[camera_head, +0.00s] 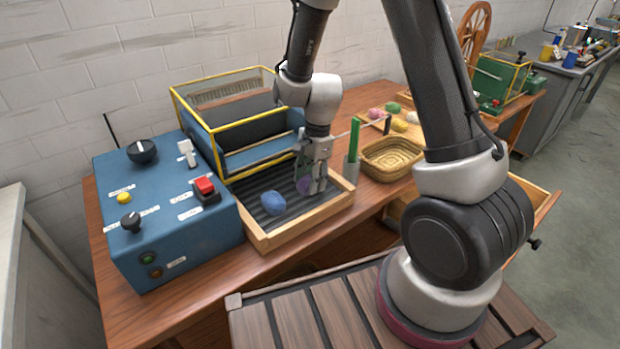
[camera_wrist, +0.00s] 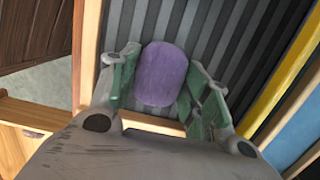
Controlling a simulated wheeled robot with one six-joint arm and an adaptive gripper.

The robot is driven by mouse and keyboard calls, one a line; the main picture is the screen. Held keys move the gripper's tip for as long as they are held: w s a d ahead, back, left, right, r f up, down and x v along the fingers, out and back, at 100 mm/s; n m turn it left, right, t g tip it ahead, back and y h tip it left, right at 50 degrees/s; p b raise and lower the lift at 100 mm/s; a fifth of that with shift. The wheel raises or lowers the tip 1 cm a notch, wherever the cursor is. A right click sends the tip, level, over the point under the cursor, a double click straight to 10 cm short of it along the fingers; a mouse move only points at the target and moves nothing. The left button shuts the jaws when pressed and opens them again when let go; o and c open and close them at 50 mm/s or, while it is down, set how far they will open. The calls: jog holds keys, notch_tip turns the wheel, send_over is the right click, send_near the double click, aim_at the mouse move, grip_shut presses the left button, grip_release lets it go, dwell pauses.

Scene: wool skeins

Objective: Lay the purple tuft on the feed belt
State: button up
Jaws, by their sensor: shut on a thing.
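The purple tuft (camera_wrist: 161,75) is between the green-padded fingers of my gripper (camera_wrist: 164,88) in the wrist view. In the head view the purple tuft (camera_head: 305,186) shows partly behind the fingers of my gripper (camera_head: 312,184). My gripper is shut on it, low over the dark ribbed feed belt (camera_head: 245,192) at its right end. I cannot tell whether the tuft touches the belt. The ribbed belt (camera_wrist: 215,45) also fills the background of the wrist view. A blue tuft (camera_head: 272,203) lies on the belt, left of my gripper.
A wooden rim (camera_head: 300,222) frames the belt. A yellow-edged guard (camera_head: 215,128) stands behind it. A blue control box (camera_head: 160,210) with a red button is at left. A cup with a green stick (camera_head: 353,150) and a wicker basket (camera_head: 390,157) stand close at right.

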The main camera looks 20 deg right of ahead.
jog(key=o, duration=0.7)
jog(key=shift+f, duration=0.1)
jog(key=s+d+r+n+t, duration=0.1)
jog(key=s+d+r+n, duration=0.15)
jog(key=r, duration=0.75)
jog(key=s+d+r+n, duration=0.1)
jog(key=d+r, duration=0.2)
jog(key=r, duration=0.6)
jog(key=s+d+r+n+t, duration=0.1)
jog(key=s+d+r+n, duration=0.2)
jog(key=s, duration=0.2)
jog(key=s+d+r+n+t+h, duration=0.1)
jog(key=s+d+r+n, duration=0.1)
jog(key=s, duration=0.4)
jog(key=s+d+r+n+t, duration=0.1)
jog(key=s+d+r+n, duration=0.2)
jog(key=s+n, duration=0.3)
jog(key=shift+d+r+t+h, duration=0.2)
jog(key=shift+r, duration=0.25)
jog(key=shift+d+r+t+h, duration=0.15)
jog(key=shift+r+t+h, duration=0.05)
jog(key=shift+r, duration=0.2)
